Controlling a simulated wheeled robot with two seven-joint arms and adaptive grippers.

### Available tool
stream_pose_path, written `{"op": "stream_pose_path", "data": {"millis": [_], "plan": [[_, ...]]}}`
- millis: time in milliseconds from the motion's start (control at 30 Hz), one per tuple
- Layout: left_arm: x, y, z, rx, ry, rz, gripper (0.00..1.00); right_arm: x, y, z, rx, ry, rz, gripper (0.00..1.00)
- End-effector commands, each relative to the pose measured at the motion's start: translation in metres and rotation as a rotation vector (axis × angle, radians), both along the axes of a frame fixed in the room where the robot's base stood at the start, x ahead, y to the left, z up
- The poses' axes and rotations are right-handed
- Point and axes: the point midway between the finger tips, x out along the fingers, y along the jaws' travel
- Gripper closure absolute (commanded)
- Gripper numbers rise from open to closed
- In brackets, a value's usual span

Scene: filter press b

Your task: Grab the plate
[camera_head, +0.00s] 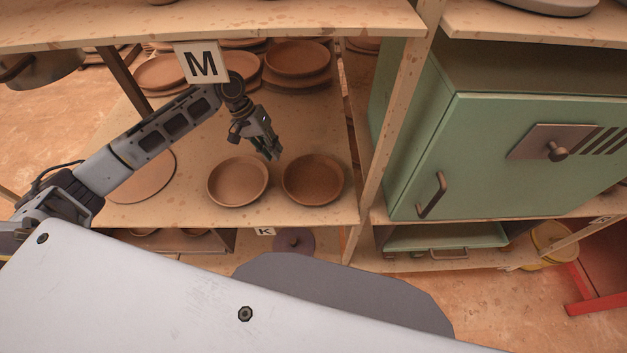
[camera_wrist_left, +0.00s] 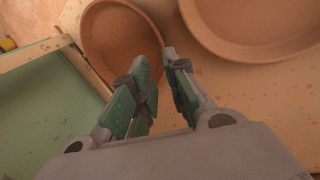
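Two round brown clay plates lie side by side on the wooden shelf in the head view, a left plate (camera_head: 238,181) and a right plate (camera_head: 313,180). In the left wrist view the plate nearer the green cabinet (camera_wrist_left: 118,38) is at upper left, and the other plate (camera_wrist_left: 255,22) is at upper right. My left gripper (camera_head: 274,153) points down just behind the gap between the plates, near the right plate's upper-left rim. In the left wrist view its fingers (camera_wrist_left: 161,62) are apart with nothing between them. Whether a fingertip touches the rim is unclear. My right gripper is out of view.
Stacked plates (camera_head: 297,62) stand behind. An upper shelf board (camera_head: 230,22) with a hanging "M" sign (camera_head: 202,64) is over my left arm. A wooden post (camera_head: 398,115) and a green cabinet (camera_head: 500,145) stand to the right. A flat round board (camera_head: 143,178) lies left.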

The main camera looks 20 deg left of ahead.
Motion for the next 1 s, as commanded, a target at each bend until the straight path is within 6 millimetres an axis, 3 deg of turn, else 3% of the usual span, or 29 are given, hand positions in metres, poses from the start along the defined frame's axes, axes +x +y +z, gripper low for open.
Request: {"op": "stream_pose_path", "data": {"millis": [333, 800, 1000], "plan": [[0.0, -0.015, -0.035, 0.0, 0.0, 0.0, 0.84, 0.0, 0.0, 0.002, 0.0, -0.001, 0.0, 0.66], [0.0, -0.016, -0.04, 0.0, 0.0, 0.0, 0.84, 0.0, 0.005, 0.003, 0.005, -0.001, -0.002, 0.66], [-0.001, -0.02, -0.052, -0.001, 0.001, 0.001, 0.84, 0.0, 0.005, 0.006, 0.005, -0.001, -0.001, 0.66]]}}
